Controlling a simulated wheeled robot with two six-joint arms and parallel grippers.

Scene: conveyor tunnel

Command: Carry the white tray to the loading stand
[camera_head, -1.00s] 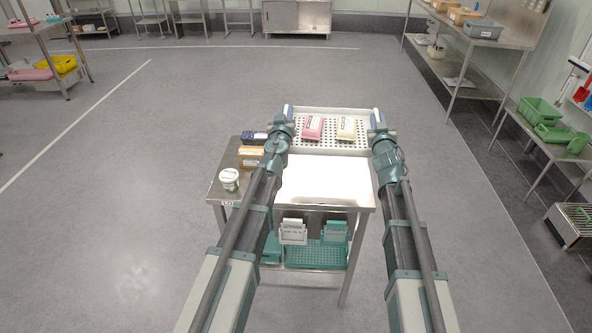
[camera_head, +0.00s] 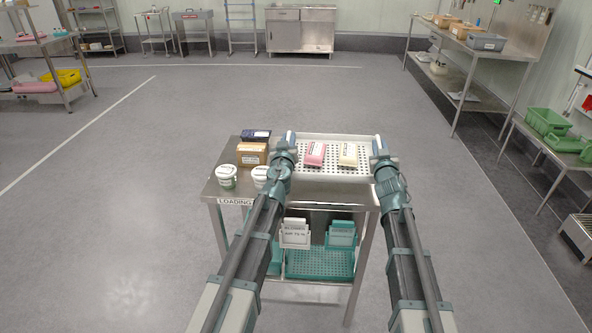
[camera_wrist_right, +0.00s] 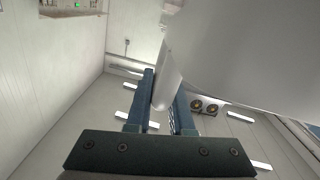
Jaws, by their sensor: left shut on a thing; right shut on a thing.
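The white perforated tray (camera_head: 372,178) is level, with a pink pack (camera_head: 315,154) and a cream pack (camera_head: 348,155) in it. My left gripper (camera_head: 290,140) is shut on its left end and my right gripper (camera_head: 379,146) on its right end. In the right wrist view, the fingers (camera_wrist_right: 163,103) close on a pale edge of it. The loading stand (camera_head: 325,193) is a steel table with a "LOADING" label. The tray is over its right part in the head view. I cannot tell whether the tray touches the top.
On the stand's left part are a dark box (camera_head: 256,137), an orange-brown box (camera_head: 252,154) and white tubs (camera_head: 226,177). A green crate (camera_head: 318,263) sits on the lower shelf. A side bench (camera_head: 480,62) stands at the right.

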